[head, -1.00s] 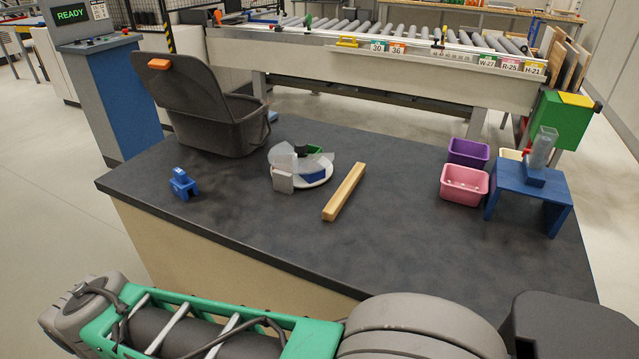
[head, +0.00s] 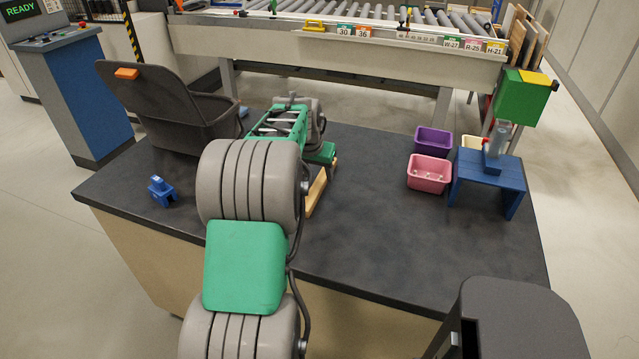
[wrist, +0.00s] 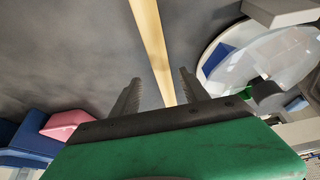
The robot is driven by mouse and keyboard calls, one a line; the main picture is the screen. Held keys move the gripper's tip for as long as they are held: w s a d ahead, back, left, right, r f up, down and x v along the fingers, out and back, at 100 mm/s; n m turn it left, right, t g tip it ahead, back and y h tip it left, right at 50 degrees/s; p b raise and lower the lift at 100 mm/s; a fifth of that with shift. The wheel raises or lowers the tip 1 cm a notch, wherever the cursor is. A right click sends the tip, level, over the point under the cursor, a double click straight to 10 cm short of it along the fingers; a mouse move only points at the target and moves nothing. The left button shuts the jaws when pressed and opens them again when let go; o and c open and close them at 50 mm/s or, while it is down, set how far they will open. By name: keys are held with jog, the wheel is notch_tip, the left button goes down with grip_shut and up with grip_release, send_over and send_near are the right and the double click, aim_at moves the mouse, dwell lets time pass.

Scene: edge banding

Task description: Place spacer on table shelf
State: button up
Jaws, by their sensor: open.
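A pale wooden bar (head: 316,193), which I take to be the spacer, lies on the dark tabletop, partly hidden behind my arm in the head view. In the wrist view the bar (wrist: 150,38) runs lengthwise into the gap between my fingers. My gripper (wrist: 160,82) is open, with one finger on each side of the bar; it cannot be told whether they reach down to its height. In the head view my fingers are hidden. A small blue stand (head: 487,171), possibly the table shelf, is at the right of the table.
A purple bin (head: 433,140) and a pink bin (head: 429,174) stand left of the blue stand. A white round dish (wrist: 225,48) with clear and blue pieces is close beside my gripper.

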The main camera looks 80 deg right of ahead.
aim_at(320, 181)
jog(key=x, duration=0.4)
jog(key=shift+w+d+f, duration=0.1)
jog(key=shift+d+f, duration=0.15)
jog(key=shift+f, duration=0.05)
grip_shut()
jog(key=shift+r, duration=0.1)
